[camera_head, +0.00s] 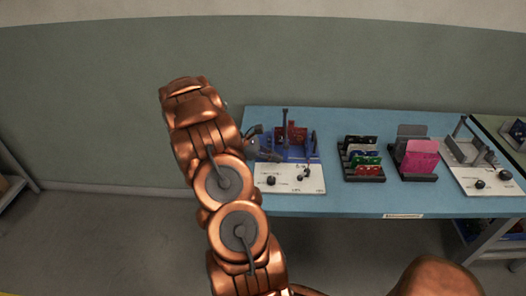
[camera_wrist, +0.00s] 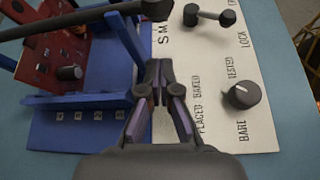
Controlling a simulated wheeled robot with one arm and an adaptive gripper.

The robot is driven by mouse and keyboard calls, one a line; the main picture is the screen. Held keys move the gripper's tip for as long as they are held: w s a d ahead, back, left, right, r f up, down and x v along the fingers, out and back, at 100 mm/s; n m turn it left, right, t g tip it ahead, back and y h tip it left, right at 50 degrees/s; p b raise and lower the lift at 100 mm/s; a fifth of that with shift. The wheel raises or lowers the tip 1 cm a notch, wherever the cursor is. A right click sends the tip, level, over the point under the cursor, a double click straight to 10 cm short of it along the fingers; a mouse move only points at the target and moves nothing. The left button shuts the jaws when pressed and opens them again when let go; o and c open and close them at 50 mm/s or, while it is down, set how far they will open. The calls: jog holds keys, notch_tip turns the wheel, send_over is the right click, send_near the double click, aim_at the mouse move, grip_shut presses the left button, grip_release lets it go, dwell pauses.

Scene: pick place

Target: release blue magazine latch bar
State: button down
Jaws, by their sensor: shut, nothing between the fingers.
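The blue magazine (camera_head: 297,152) stands on the left part of the blue table, with red boards (camera_head: 297,134) in it. In the wrist view the blue magazine (camera_wrist: 85,125) fills the left side, with a red board (camera_wrist: 50,55) beside its posts. A dark bar with a rounded end (camera_wrist: 85,18) runs across the top left; it looks like the latch bar. My gripper (camera_wrist: 158,68) is shut and empty, over the magazine's right edge, below the bar's rounded end in the picture. I cannot tell if it touches anything. In the head view my arm partly hides it.
A white lettered panel (camera_wrist: 205,125) with a black knob (camera_wrist: 241,95) and a dark lever (camera_wrist: 210,15) lies right of my gripper. Farther right on the table are a rack of coloured boards (camera_head: 362,160), a pink card holder (camera_head: 420,158) and another panel (camera_head: 483,178).

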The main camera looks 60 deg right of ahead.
jog(key=shift+s+r+p, duration=0.3)
jog(key=shift+r, duration=0.65)
jog(key=shift+s+r+p, duration=0.25)
jog(key=shift+s+r, duration=0.05)
jog(key=shift+r, duration=0.6)
jog(key=shift+r, duration=0.1)
